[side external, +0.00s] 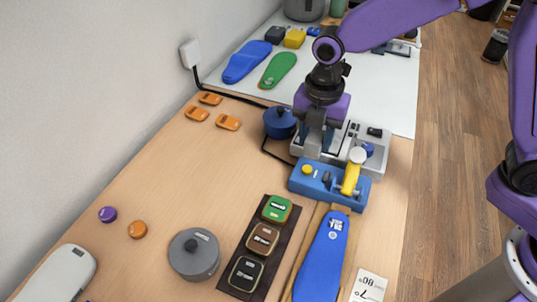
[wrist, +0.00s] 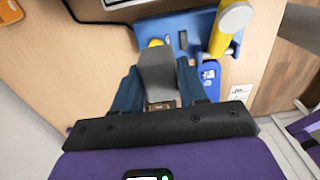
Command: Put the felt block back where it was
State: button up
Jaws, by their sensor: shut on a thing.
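My gripper (side external: 313,146) is above the back of the wooden table, at the near-left edge of the white and grey machine. In the wrist view its two dark blue fingers (wrist: 158,82) are closed on the sides of a grey block, which I take for the felt block (wrist: 157,68). In the side view the fingers mostly hide the block. I cannot tell whether its underside touches anything.
A blue device with a yellow lever (side external: 351,178) stands just in front of my gripper. A dark blue pot (side external: 279,123) is close on the left. A grey lidded pot (side external: 194,254), a dark strip with tins (side external: 229,262) and a blue insole (side external: 322,262) lie nearer.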

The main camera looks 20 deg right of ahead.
jog(key=w+a+f, duration=0.3)
jog(key=w+a, duration=0.1)
jog(key=w, duration=0.1)
send_over(269, 163)
notch_tip(269, 163, down, 6)
jog(key=shift+w+r, duration=0.1)
jog(key=shift+f, duration=1.55)
jog(key=shift+f, duration=0.1)
jog(key=o, duration=1)
jog(key=shift+r, duration=6.1)
